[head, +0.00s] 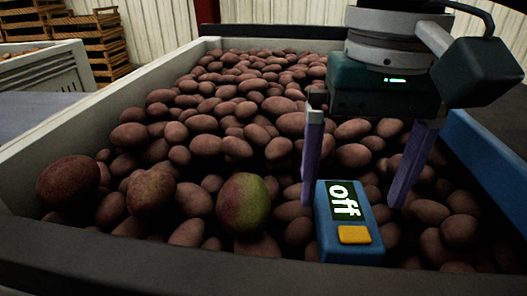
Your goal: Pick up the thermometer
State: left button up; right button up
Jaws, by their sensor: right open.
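The thermometer (331,247) is a blue box with a yellow button and a dark green display reading "off". It lies on the potatoes near the front of the bin, right of the middle in the head view. My right gripper (352,200) is open and points down, its two purple fingers spread wide. The left finger is beside the thermometer's upper left edge, and the right finger is to the right of it, apart from it. Whether a finger touches it I cannot tell. My left gripper is not in view.
Potatoes (237,147) fill the large bin (48,148) around the thermometer. A greenish, larger round item (243,203) lies left of it. A blue panel (486,160) stands along the right side. Wooden crates (100,42) are stacked at the back left.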

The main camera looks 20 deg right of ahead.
aim_at(346, 210)
notch_tip(346, 210, down, 3)
jog(key=shift+w+f, duration=0.1)
jog(key=shift+w, duration=0.05)
jog(key=shift+c, duration=0.4)
jog(key=c, duration=1.3)
